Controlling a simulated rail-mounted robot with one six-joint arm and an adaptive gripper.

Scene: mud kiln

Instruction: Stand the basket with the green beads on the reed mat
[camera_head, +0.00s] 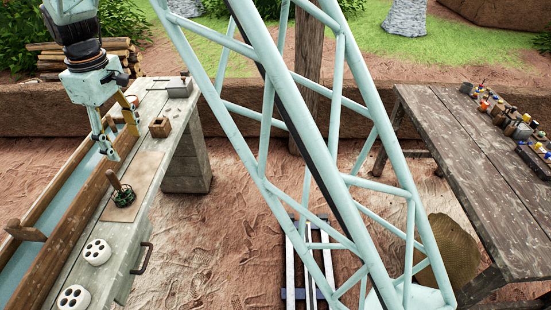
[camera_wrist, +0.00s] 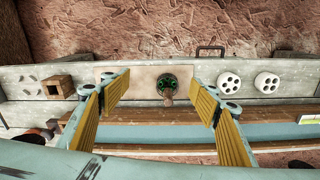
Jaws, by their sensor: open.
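A small dark round item ringed with green beads, which I take for the basket (camera_head: 123,197), has a brown upright handle. It stands on a tan rectangular sheet, which I take for the reed mat (camera_head: 146,172), on the left bench. The weave is too small to make out. In the wrist view the basket (camera_wrist: 161,81) sits on the tan sheet's right part (camera_wrist: 135,77), apart from my fingers. My gripper (camera_head: 125,145) is open and empty, raised above the bench with its fingers spread to either side of the basket in the wrist view.
Two white discs with holes (camera_head: 97,252) and a small wooden box (camera_head: 160,127) lie on the bench. A trough (camera_head: 50,220) runs along its left side. A wooden table (camera_head: 470,150) at right bears several small coloured items (camera_head: 510,118).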

